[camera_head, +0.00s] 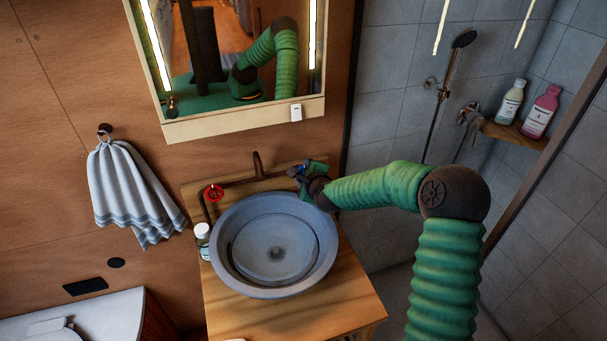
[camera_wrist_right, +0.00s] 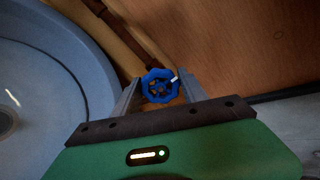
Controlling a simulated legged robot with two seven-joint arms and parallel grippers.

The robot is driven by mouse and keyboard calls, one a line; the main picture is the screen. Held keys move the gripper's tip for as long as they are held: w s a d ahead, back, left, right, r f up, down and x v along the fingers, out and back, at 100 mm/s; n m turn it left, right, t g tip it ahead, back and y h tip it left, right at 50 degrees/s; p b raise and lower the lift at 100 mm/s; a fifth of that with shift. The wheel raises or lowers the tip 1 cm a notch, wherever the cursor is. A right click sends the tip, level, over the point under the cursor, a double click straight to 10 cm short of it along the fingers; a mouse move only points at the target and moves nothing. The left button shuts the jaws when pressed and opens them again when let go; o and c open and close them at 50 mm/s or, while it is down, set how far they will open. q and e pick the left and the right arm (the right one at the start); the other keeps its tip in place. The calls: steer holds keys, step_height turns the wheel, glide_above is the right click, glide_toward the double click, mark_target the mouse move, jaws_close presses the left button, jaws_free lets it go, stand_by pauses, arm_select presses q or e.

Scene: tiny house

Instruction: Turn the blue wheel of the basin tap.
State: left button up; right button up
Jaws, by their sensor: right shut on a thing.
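The blue wheel (camera_wrist_right: 160,86) of the tap shows between the two fingers of my right gripper (camera_wrist_right: 158,97) in the right wrist view. The fingers are shut on it from both sides. A small white mark shows on the wheel's upper right rim. In the head view my right gripper (camera_head: 304,173) is at the right rear of the basin, largely covering the blue wheel. The grey-blue round basin (camera_head: 228,270) stands on a wooden counter. The dark tap spout (camera_head: 257,163) rises behind it. A red wheel (camera_head: 214,193) is at the left rear. My left gripper is not in view.
A small white bottle (camera_head: 203,240) stands left of the basin. A mirror cabinet (camera_head: 240,121) hangs above the tap. A striped towel (camera_head: 125,190) hangs on the left wall. Shower bottles stand on a shelf (camera_head: 515,134) at the right.

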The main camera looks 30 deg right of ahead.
steer(key=shift+s+f, duration=0.15)
steer(key=shift+f, duration=0.15)
steer(key=o, duration=1.4)
steer(key=shift+d+r, duration=0.1)
steer(key=shift+d, duration=0.05)
steer(key=shift+c, duration=0.2)
steer(key=p+v, duration=0.1)
steer(key=v, duration=1.5)
steer(key=shift+s+r+p, duration=0.15)
steer(key=shift+s+p, duration=0.1)
steer(key=shift+p, duration=0.05)
